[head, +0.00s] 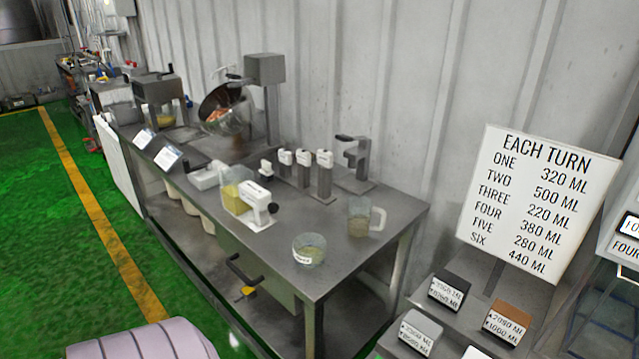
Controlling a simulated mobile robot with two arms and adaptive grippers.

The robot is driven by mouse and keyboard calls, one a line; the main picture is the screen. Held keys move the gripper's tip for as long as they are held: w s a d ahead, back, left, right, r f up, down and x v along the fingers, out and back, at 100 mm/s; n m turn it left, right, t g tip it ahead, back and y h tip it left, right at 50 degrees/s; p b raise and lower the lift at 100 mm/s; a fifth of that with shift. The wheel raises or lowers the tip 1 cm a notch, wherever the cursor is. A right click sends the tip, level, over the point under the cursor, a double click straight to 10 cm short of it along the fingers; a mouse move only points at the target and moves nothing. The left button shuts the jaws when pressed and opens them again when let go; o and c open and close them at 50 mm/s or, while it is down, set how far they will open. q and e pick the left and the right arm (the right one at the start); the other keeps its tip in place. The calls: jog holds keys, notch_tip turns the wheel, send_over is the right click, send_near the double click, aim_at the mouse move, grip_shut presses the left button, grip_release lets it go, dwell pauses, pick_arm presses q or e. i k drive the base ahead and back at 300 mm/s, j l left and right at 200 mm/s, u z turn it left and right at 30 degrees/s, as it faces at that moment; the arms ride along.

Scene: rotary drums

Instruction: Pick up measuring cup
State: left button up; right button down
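A clear cup with a handle (357,218), which looks like the measuring cup, stands upright on the grey metal table (385,255) near its right end. Its handle points right. Neither gripper is in view, and nothing touches the cup.
A clear container with yellow contents (232,191) and a white-handled device stand left of the cup. Several white-topped fixtures (324,160) and a dark stand (352,160) are behind. A large sign (535,205) and labelled blocks (449,290) are at right. Green floor lies left.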

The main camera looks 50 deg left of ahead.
aim_at(306, 262)
jog(key=l+u, duration=0.1)
jog(key=u, duration=0.3)
jog(key=i+l+u, duration=0.1)
jog(key=u, duration=0.25)
jog(key=l+u, duration=0.2)
jog(key=u, duration=0.2)
jog(key=i, duration=0.05)
